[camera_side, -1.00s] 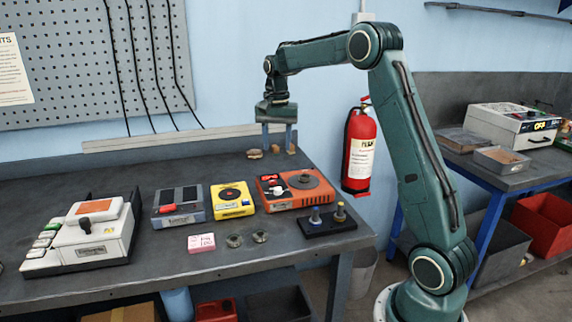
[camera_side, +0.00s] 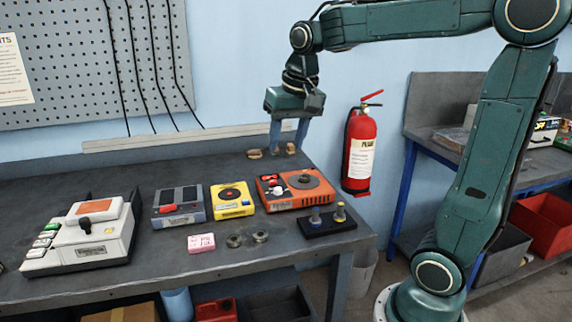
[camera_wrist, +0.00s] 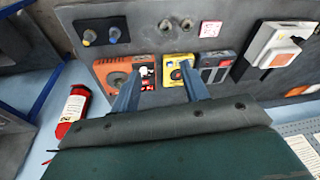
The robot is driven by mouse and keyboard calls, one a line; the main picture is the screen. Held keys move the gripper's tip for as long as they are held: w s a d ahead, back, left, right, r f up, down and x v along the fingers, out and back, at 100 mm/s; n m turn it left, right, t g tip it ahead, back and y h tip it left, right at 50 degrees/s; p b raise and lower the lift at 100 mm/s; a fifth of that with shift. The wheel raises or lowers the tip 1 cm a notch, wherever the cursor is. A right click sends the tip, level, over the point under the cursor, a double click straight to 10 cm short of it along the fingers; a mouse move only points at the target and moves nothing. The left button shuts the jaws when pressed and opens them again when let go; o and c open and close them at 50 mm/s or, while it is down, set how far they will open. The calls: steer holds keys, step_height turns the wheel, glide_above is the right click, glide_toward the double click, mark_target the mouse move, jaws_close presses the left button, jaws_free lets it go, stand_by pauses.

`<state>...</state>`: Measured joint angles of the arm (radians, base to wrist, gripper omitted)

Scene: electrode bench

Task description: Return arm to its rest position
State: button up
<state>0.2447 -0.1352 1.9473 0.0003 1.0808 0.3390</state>
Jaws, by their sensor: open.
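My gripper (camera_side: 289,146) hangs above the back right part of the workbench in the side view, with its fingers pointing down. It is open and I see nothing between the fingers. In the wrist view the two blue-grey fingers of my gripper (camera_wrist: 159,92) stand apart, with the bench devices beyond them. My arm reaches left over the bench from its base at the right.
On the bench (camera_side: 120,280) stand a white device (camera_side: 100,235), a grey box (camera_side: 180,206), a yellow box (camera_side: 232,202), an orange unit (camera_side: 296,190) and a black electrode stand (camera_side: 325,225). A red fire extinguisher (camera_side: 359,150) hangs on the wall.

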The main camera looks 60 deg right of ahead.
steer(key=s+a+f+n+t, duration=0.1)
steer(key=s+a+f+n, duration=0.1)
steer(key=s, duration=0.5)
steer(key=s+a+f+n+t, duration=0.1)
steer(key=s+a+f+n, duration=0.1)
steer(key=s+a+n, duration=0.2)
steer(key=s+a, duration=0.2)
steer(key=s, duration=0.2)
steer(key=shift+n+t+y, duration=0.3)
steer(key=shift+t, duration=0.1)
steer(key=shift+a+f, duration=0.1)
